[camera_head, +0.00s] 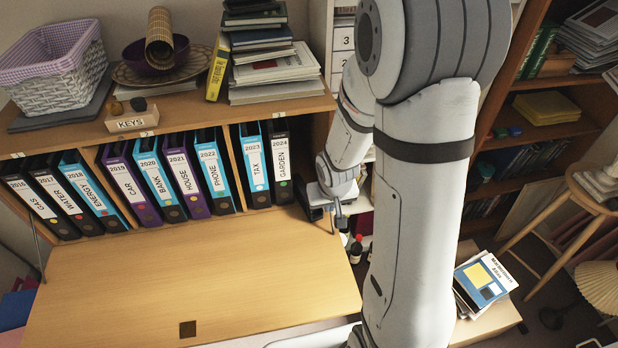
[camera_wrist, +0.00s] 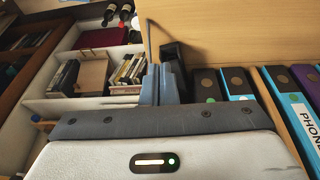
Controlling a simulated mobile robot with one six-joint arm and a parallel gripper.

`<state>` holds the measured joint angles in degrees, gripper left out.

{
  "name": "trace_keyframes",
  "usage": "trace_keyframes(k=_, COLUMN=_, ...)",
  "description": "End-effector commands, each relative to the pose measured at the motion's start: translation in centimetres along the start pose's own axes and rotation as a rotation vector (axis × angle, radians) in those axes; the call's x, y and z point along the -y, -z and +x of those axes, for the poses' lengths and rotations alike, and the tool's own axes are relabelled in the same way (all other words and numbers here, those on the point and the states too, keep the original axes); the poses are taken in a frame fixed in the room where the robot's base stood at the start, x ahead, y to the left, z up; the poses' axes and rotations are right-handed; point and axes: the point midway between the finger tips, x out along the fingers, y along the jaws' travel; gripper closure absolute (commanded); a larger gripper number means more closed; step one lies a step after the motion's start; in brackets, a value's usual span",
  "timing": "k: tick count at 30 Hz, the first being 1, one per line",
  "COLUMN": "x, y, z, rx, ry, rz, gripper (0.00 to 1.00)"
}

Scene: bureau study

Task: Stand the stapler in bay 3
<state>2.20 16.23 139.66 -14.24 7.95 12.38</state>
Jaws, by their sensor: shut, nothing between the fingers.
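My gripper (camera_head: 340,218) is shut and empty at the right end of the wooden desk top. Its blue-grey fingers show together in the wrist view (camera_wrist: 164,86). A black object (camera_wrist: 174,56), which may be the stapler, is right beside the fingers in the wrist view, at the edge of the desk top. A dark shape (camera_head: 315,197) shows left of my wrist in the head view, partly hidden; I cannot tell whether it stands or touches the fingers. The right-hand bay holds the TAX binder (camera_head: 253,163) and the GARDEN binder (camera_head: 278,162), with a dark gap to their right.
The desk top (camera_head: 190,275) is broad and clear. Several more binders (camera_head: 145,180) fill the bays to the left. Books (camera_head: 275,75) and a basket (camera_head: 55,65) stand on top. Bottles (camera_head: 356,248) and white shelving lie right of the desk. My arm hides part of the right side.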

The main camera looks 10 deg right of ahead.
Motion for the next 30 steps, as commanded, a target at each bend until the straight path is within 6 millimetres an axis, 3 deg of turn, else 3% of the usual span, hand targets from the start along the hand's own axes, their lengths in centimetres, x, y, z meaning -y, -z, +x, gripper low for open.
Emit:
trace_keyframes(k=14, x=1.0, y=0.0, z=4.9, rx=-0.006, ry=0.045, rz=-0.002, gripper=1.0)
trace_keyframes(k=30, x=1.4, y=0.0, z=14.1, rx=-0.005, ry=0.044, rz=-0.002, gripper=1.0)
